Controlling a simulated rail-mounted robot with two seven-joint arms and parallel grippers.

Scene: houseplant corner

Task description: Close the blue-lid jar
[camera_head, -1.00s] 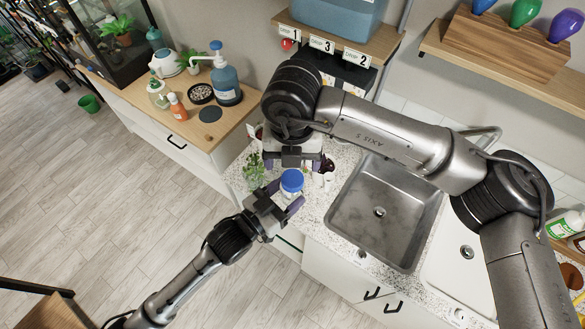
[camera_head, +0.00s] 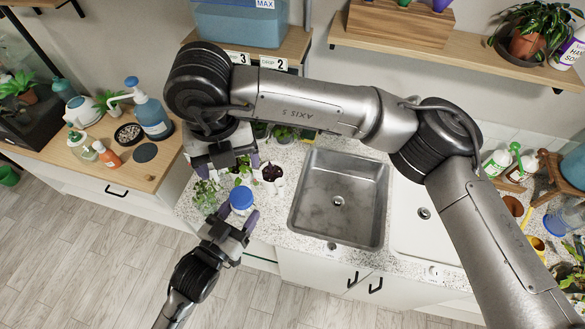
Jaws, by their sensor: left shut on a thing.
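The jar (camera_head: 237,211) has a pale body, with the blue lid (camera_head: 241,197) sitting on top. I cannot tell whether the lid is fully tight. My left gripper (camera_head: 237,217) is shut on the jar body from below in the picture, with purple fingertips at its sides; it partly hides the body. My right gripper (camera_head: 228,167) is above and slightly left of the lid in the picture. Its purple-tipped fingers are spread apart, with nothing seen between them, and it is apart from the lid.
Small potted plants (camera_head: 272,172) stand on the speckled counter (camera_head: 284,222) near the grippers. The steel sink (camera_head: 338,200) is to the right. A wooden cabinet at left holds a blue pump bottle (camera_head: 152,115) and other bottles. My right arm crosses above the counter.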

